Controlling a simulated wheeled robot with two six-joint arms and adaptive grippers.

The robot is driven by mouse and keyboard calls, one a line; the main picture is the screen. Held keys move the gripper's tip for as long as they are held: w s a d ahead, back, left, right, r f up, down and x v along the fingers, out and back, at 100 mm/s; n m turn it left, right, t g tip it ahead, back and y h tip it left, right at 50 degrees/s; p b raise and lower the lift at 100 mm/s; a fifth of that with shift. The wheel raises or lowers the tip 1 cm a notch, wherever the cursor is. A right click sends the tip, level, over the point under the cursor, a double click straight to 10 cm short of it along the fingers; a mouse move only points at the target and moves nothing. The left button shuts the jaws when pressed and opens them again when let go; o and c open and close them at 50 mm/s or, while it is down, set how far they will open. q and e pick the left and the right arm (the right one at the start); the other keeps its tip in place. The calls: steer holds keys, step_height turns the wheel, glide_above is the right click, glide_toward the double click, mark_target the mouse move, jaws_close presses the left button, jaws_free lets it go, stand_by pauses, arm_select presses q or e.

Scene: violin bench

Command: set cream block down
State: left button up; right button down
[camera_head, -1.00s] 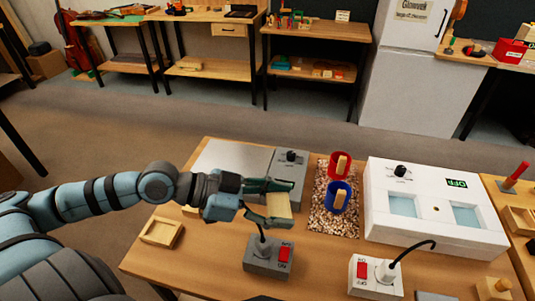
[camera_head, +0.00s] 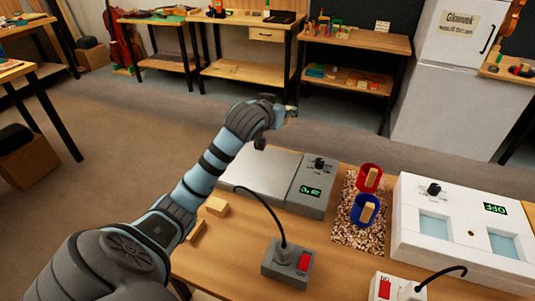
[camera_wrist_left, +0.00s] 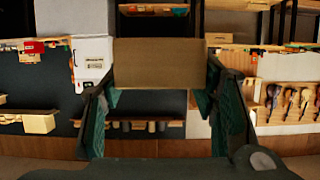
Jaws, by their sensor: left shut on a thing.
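My left gripper (camera_head: 282,113) is shut on a cream block (camera_wrist_left: 160,65), which fills the space between the two green-padded fingers in the left wrist view. In the head view only a small bit of the block (camera_head: 292,111) shows at the hand's tip. The hand is raised and stretched forward, appearing beyond the far edge of the bench (camera_head: 225,262). The block is clear of any surface in the wrist view. My right gripper is not in view.
A grey plate device (camera_head: 262,172) with a lit display lies at the bench's back left. A white bath unit (camera_head: 460,250) is right. A switch box (camera_head: 280,268) stands in front. Another cream block (camera_head: 216,205) lies left.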

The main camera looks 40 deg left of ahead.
mark_target(277, 166)
arm_select(q)
step_height(277, 166, down, 18)
steer(key=b, duration=0.4)
steer(key=shift+r+b, duration=0.1)
steer(key=shift+b, duration=0.25)
steer(key=o, duration=1.1)
steer(key=shift+o, duration=0.2)
